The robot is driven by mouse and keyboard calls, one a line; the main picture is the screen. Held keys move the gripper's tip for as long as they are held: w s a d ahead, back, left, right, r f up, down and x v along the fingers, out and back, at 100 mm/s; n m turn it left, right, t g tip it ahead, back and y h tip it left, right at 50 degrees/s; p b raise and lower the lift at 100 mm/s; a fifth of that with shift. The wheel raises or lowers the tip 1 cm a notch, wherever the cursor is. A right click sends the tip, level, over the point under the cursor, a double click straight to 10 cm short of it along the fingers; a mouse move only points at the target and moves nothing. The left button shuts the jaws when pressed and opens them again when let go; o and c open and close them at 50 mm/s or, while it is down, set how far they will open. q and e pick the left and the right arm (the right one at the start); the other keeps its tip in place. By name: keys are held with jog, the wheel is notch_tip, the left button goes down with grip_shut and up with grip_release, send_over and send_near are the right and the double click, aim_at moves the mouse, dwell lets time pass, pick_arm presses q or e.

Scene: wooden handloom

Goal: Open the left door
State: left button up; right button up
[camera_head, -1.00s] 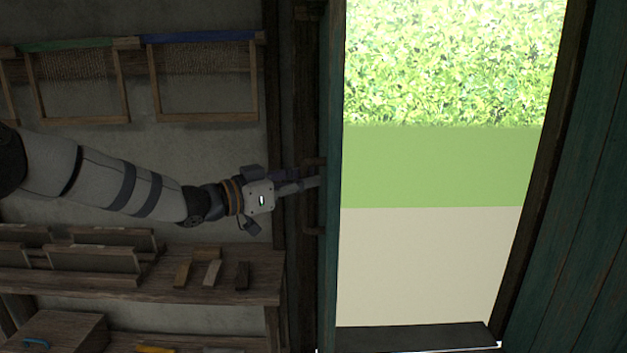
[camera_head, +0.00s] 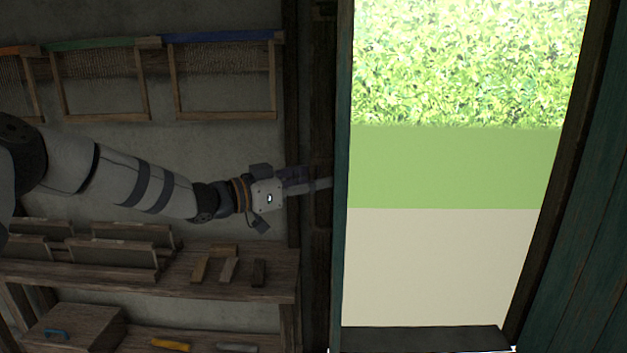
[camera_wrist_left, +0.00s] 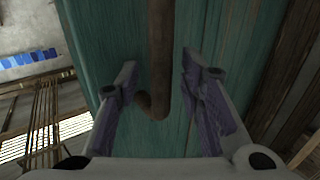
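The left door (camera_head: 341,240) is teal wood and shows almost edge-on at the left side of the bright doorway. In the left wrist view its teal planks (camera_wrist_left: 105,30) fill the middle. A dark brown bar handle (camera_wrist_left: 160,60) stands out from it, its end bent back to the planks. My left gripper (camera_head: 322,184) reaches the door from the left. In the wrist view its two fingers (camera_wrist_left: 160,78) are spread, one on each side of the handle, with gaps between. The handle is not clear in the head view. My right gripper is not in view.
The doorway opens onto pale ground (camera_head: 430,265), a green band and leafy hedge. A teal planked panel (camera_head: 585,220) stands at the right. On the left are a wooden shelf (camera_head: 270,285) with small blocks and hanging frames (camera_head: 225,114) on the wall.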

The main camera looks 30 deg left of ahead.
pick_arm(q)
jog(key=shift+s+a+r, duration=0.1)
jog(key=shift+s+a, duration=0.2)
jog(key=v, duration=1.1)
jog(key=shift+s, duration=0.15)
